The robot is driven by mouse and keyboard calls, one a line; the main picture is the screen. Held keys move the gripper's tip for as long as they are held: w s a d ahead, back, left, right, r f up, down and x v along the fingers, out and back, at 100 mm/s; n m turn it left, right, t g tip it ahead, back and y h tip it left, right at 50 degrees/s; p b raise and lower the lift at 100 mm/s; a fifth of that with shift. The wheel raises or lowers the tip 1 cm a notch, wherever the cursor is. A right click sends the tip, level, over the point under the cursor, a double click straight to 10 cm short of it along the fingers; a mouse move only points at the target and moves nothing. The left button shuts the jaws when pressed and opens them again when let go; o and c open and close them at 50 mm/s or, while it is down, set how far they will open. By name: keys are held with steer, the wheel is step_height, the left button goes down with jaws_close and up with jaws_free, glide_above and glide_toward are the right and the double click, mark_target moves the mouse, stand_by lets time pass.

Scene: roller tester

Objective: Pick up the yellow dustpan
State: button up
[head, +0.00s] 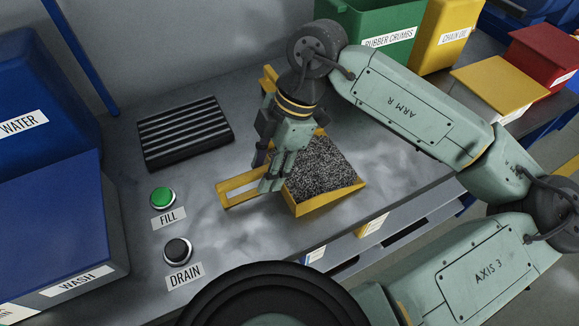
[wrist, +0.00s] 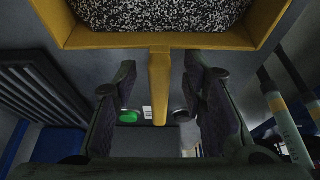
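The yellow dustpan (head: 330,198) lies on the grey bench and holds black-and-white speckled granules. Its handle (head: 240,190) points left in the head view. My gripper (head: 272,180) is over the handle close to the pan, pointing down. In the wrist view the handle (wrist: 159,88) runs between the two spread fingers of my gripper (wrist: 160,100), with a gap on both sides. The pan's yellow edge (wrist: 160,41) crosses the top of that view. My gripper is open and partly hides the handle's root in the head view.
A black ribbed pad (head: 185,132) lies behind left. A green FILL button (head: 163,198) and a dark DRAIN button (head: 178,251) are on the left. Blue bins (head: 50,230) stand far left. Green (head: 375,25), yellow (head: 445,30) and red (head: 545,55) bins stand at the back right.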

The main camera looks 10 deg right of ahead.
steer(key=shift+f, duration=0.2)
steer(key=shift+c, duration=0.5)
jaws_close()
